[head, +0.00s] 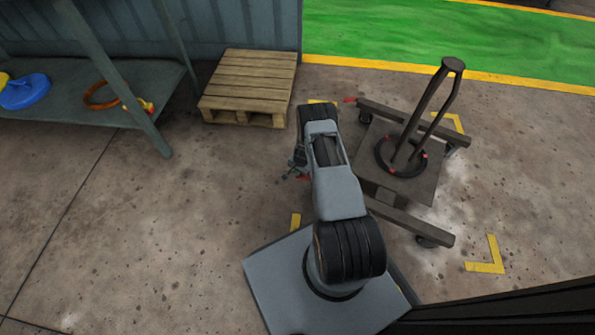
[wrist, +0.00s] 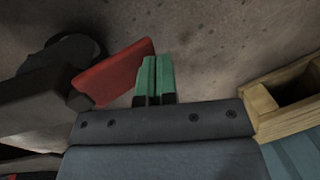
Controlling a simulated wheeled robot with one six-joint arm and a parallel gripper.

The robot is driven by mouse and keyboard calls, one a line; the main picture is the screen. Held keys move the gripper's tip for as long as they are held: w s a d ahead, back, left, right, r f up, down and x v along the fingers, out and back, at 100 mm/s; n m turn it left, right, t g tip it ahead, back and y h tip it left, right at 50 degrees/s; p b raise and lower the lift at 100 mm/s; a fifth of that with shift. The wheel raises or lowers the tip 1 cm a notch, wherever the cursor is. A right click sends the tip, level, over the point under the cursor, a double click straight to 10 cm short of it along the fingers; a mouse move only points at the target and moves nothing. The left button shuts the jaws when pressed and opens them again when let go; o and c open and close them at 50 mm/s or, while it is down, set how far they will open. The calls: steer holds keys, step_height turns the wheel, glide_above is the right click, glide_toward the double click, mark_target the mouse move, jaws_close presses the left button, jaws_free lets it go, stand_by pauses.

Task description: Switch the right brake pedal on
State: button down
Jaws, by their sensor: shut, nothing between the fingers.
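A dark wheeled cart (head: 428,190) carries the capstan drum with a tall bent handle (head: 452,66). A red pedal (head: 350,99) sits at the left end of its far rail. Another red pedal (head: 304,178) shows partly at the near rail's left end, mostly hidden by my arm. My gripper (head: 297,165) is beside this near pedal. In the wrist view, a red pedal (wrist: 112,72) slants up beside my shut green fingertips (wrist: 155,76), which overlap its right edge. I cannot tell whether they touch, nor which pedal is the right one.
A wooden pallet (head: 248,84) lies behind and left of my gripper; its corner (wrist: 285,95) shows in the wrist view. A table (head: 95,65) with loose items stands farther left. Yellow floor marks surround the cart. The concrete floor at left is clear.

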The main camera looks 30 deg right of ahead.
steer(key=w+a+r+p, duration=0.1)
steer(key=w+r+p, duration=0.1)
steer(key=r, duration=0.4)
steer(key=w+a+r+p, duration=0.2)
steer(key=w+r, duration=0.1)
steer(key=r, duration=0.3)
steer(key=shift+a+r, duration=0.15)
steer(key=shift+a, duration=0.1)
steer(key=s+a+r+n+p, duration=0.15)
steer(key=r+p, duration=0.45)
steer(key=r, duration=1)
steer(key=s+a+r+n+t+p, duration=0.1)
steer(key=a+r+n+p, duration=0.3)
steer(key=r, duration=1.1)
steer(key=s+a+r+p, duration=0.1)
steer(key=r+p, duration=0.6)
steer(key=r, duration=0.9)
steer(key=s+a+r+n+p, duration=0.2)
steer(key=s+r+p, duration=0.5)
steer(key=s+r, duration=0.4)
steer(key=s+a+r+n+t+h+p, duration=0.1)
steer(key=s+r+n+p, duration=0.3)
steer(key=r, duration=1.3)
steer(key=s+a+p, duration=0.1)
steer(key=s+p, duration=0.3)
steer(key=s, duration=0.3)
steer(key=shift+s+a+r, duration=0.15)
steer(key=shift+s+a, duration=0.2)
steer(key=shift+s, duration=0.05)
steer(key=shift+d, duration=0.1)
